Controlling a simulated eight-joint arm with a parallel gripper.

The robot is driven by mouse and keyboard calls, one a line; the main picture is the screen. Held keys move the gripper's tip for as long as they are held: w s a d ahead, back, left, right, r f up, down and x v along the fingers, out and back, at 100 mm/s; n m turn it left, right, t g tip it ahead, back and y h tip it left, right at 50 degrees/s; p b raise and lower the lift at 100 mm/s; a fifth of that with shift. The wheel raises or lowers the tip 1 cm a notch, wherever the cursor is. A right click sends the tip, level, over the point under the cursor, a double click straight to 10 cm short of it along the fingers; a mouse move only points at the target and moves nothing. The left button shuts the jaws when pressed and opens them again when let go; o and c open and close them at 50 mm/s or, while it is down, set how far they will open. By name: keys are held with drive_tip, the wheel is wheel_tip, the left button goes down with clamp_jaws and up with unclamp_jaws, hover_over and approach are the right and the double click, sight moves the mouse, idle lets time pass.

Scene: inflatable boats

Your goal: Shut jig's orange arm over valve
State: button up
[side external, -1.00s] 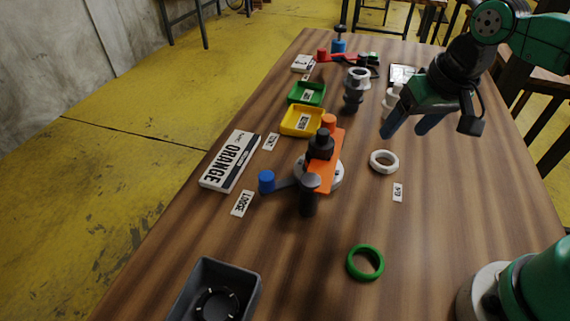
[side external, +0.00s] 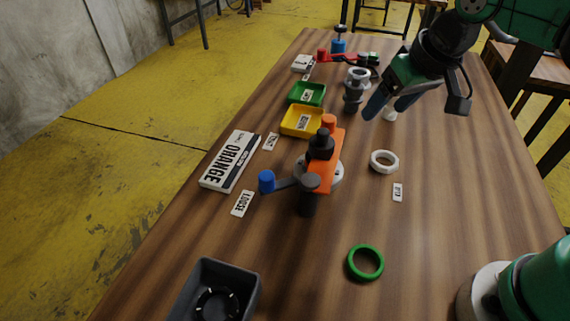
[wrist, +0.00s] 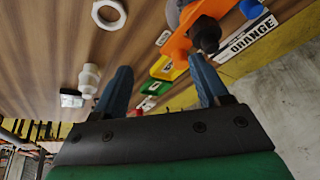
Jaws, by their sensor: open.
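The jig's orange arm (side external: 327,172) lies across the jig near the middle of the table, with a black knob (side external: 321,144) on it and an orange knob (side external: 328,121) at its far end. A dark lever with a blue knob (side external: 267,181) sticks out to the left. The orange arm also shows in the wrist view (wrist: 184,40). A grey valve-like fitting (side external: 354,90) stands farther back; I cannot tell whether a valve is under the orange arm. My gripper (side external: 382,108) is open and empty, above the table behind and right of the jig; its blue fingers (wrist: 162,85) are apart in the wrist view.
A white ring (side external: 384,161) and a green ring (side external: 365,262) lie right of the jig. An ORANGE sign (side external: 230,161), a yellow tray (side external: 301,121) and a green tray (side external: 306,93) lie left. A grey bin (side external: 248,284) is at front. A red-armed jig (side external: 340,55) stands at the back.

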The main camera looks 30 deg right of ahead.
sight(323, 129)
drive_tip(key=w+a+g, duration=0.1)
drive_tip(key=w+a, duration=0.1)
drive_tip(key=w+a+g, duration=0.2)
drive_tip(key=w+a+f+m+g, duration=0.1)
drive_tip(key=w+a, duration=0.1)
drive_tip(key=shift+a, duration=0.25)
drive_tip(key=shift+g, duration=0.3)
wheel_tip(323, 129, down, 8)
drive_tip(key=shift+f, duration=0.1)
wheel_tip(323, 129, up, 11)
drive_tip(key=shift+r, duration=0.15)
drive_tip(key=w+d+r, duration=0.2)
drive_tip(key=w+d, duration=0.1)
drive_tip(key=d, duration=0.2)
drive_tip(key=w+d+r, duration=0.3)
drive_tip(key=d, duration=0.3)
drive_tip(key=shift+w+d+r, duration=0.15)
drive_tip(key=shift+w+r, duration=0.1)
drive_tip(key=shift+r, duration=0.05)
